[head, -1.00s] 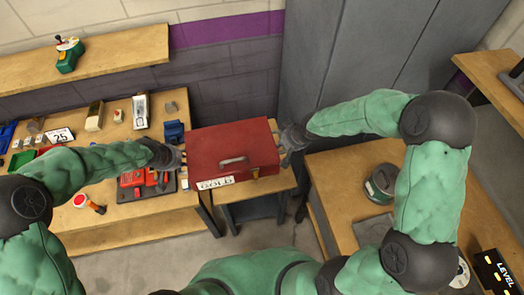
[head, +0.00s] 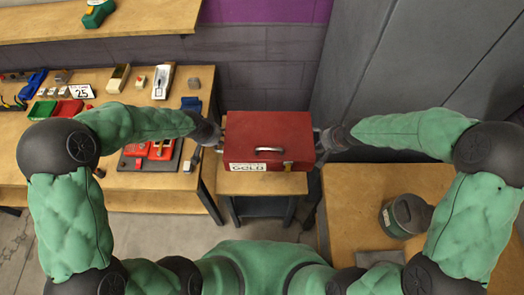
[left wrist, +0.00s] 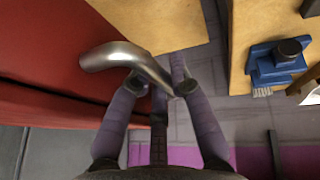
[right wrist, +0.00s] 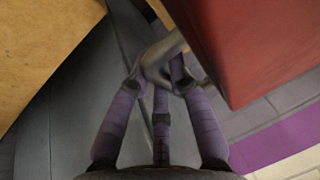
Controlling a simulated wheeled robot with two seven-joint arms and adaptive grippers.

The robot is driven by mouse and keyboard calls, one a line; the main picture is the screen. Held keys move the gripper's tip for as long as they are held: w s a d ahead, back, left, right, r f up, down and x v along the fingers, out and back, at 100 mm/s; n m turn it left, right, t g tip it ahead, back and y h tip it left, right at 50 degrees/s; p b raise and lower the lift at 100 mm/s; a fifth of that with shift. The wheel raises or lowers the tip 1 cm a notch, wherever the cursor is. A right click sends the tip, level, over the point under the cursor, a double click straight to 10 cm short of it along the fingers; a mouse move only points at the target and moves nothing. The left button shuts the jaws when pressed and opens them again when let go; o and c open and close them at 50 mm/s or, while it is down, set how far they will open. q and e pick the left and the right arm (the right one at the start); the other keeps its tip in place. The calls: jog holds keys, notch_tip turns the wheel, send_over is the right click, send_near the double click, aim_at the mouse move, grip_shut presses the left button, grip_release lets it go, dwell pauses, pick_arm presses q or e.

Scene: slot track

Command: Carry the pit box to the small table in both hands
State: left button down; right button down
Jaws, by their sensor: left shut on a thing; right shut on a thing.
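My left gripper (head: 219,136) is shut on the metal side handle (left wrist: 122,58) at the box's left end. My right gripper (head: 319,140) is shut on the side handle (right wrist: 160,57) at its right end. The table's far part is hidden behind the box.
A workbench (head: 150,200) with trays and tools stands at the left, close to the small table. A second wooden table (head: 350,190) with a dark green canister (head: 405,215) stands at the right. Grey cabinets (head: 400,60) and a block wall are behind.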

pick_arm(q)
jog(key=shift+w+r, duration=0.1)
pick_arm(e)
jog(key=shift+w, duration=0.1)
